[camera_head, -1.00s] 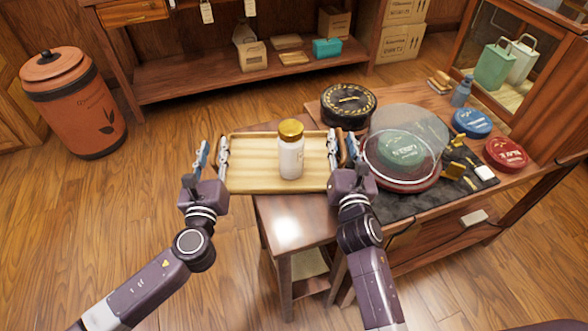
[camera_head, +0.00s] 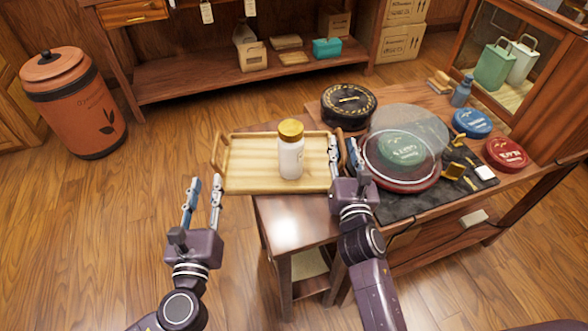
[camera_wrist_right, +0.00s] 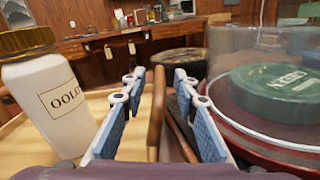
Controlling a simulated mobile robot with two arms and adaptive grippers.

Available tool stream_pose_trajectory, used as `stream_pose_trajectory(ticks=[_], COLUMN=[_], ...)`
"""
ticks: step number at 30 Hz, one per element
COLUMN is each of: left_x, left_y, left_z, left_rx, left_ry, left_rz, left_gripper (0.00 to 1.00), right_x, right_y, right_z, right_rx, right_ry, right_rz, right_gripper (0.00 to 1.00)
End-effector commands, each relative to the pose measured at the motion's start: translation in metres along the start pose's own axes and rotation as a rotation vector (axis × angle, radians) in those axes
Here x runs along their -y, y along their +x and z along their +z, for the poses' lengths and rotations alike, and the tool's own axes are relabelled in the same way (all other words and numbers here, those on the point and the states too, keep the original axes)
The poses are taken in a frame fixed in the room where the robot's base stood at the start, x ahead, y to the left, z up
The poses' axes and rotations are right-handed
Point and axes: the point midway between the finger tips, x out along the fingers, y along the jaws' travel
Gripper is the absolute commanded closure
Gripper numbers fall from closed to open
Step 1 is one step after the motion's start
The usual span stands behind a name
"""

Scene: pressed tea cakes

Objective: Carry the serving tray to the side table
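The serving tray (camera_head: 250,180), light wood with a raised handle at each end, lies level over the small side table (camera_head: 290,222). Its left end sticks out past the tabletop's left edge. A white jar with a gold lid (camera_head: 291,158) stands upright on it. My left gripper (camera_head: 205,190) is open and empty, in front of and below the tray's left handle, apart from it. My right gripper (camera_head: 343,150) is at the right handle. The right wrist view shows its fingers apart, with the handle (camera_wrist_right: 157,108) between them and gaps on both sides.
A clear dome over a green tea cake (camera_head: 403,148) stands close to the right of my right gripper. A black round tin (camera_head: 348,104) is behind it. An orange bin (camera_head: 75,105) stands at the far left. Open floor lies left of the tray.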

Motion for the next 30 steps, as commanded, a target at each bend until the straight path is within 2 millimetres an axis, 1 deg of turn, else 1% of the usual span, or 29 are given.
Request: stream_pose_trajectory(ticks=[1,6,12,16,30], left_x=[0.0,0.0,0.0,0.0,0.0], left_y=[0.0,0.0,0.0,0.0,0.0], left_z=[0.0,0.0,0.0,0.0,0.0], left_rx=[0.0,0.0,0.0,0.0,0.0], left_ry=[0.0,0.0,0.0,0.0,0.0], left_rz=[0.0,0.0,0.0,0.0,0.0], left_gripper=[0.72,0.72,0.72,0.72,0.72], right_x=[0.0,0.0,0.0,0.0,0.0], right_y=[-0.009,-0.034,-0.05,-0.053,-0.053], right_z=[-0.001,-0.001,0.0,0.0,0.0], right_rx=[-0.002,-0.003,-0.001,0.0,0.0], right_ry=[-0.001,0.0,0.001,0.0,0.0], right_rz=[0.0,0.0,0.001,0.001,0.001], right_gripper=[0.72,0.72,0.72,0.72,0.72])
